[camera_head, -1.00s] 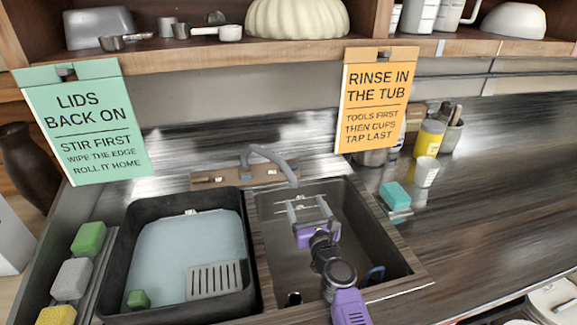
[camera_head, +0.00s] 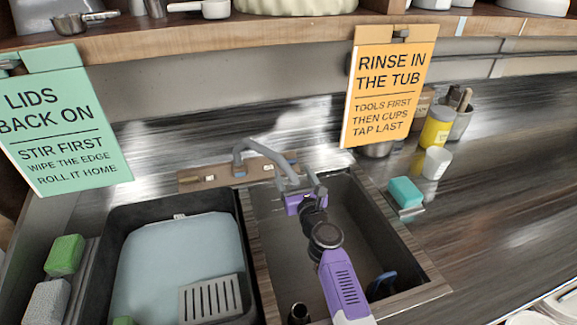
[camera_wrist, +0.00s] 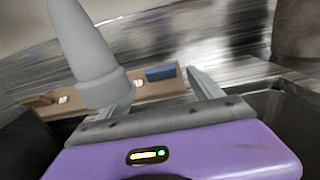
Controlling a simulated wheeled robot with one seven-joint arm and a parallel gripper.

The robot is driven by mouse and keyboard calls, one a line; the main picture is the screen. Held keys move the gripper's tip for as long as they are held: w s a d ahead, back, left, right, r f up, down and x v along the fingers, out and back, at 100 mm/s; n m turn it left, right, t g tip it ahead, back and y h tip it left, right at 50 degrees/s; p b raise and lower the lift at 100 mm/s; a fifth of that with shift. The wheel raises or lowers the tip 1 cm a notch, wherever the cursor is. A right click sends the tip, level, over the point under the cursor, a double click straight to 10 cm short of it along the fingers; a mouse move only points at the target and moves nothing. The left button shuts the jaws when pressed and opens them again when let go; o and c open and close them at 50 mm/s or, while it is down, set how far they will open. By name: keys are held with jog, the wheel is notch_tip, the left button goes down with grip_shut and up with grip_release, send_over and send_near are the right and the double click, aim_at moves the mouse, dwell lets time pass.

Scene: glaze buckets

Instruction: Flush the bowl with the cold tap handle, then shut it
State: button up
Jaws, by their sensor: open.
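The cold tap handle is the blue lever (camera_wrist: 160,74) on the brown plank behind the sink, right of the grey spout. In the head view it is a small blue patch (camera_head: 291,162), partly hidden by the spout. The grey spout (camera_head: 262,150) arches forward over the right basin (camera_head: 352,220), the sink bowl. My gripper (camera_head: 301,183) is open and empty over the back of this basin, close to the spout end. In the wrist view the spout (camera_wrist: 85,45) stands by the left finger, and the blue handle lies beyond the fingertips. I see no running water.
A brown handle (camera_wrist: 40,100) is at the plank's left end. The left basin (camera_head: 127,222) holds pale water and a grey slotted piece (camera_head: 210,298). A blue item (camera_head: 382,284) and a dark cup (camera_head: 299,312) are in the right basin. A teal sponge (camera_head: 405,192) lies right.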

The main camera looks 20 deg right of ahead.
jog(key=shift+w+b, duration=1.25)
jog(key=shift+w, duration=1.4)
jog(key=c, duration=1.4)
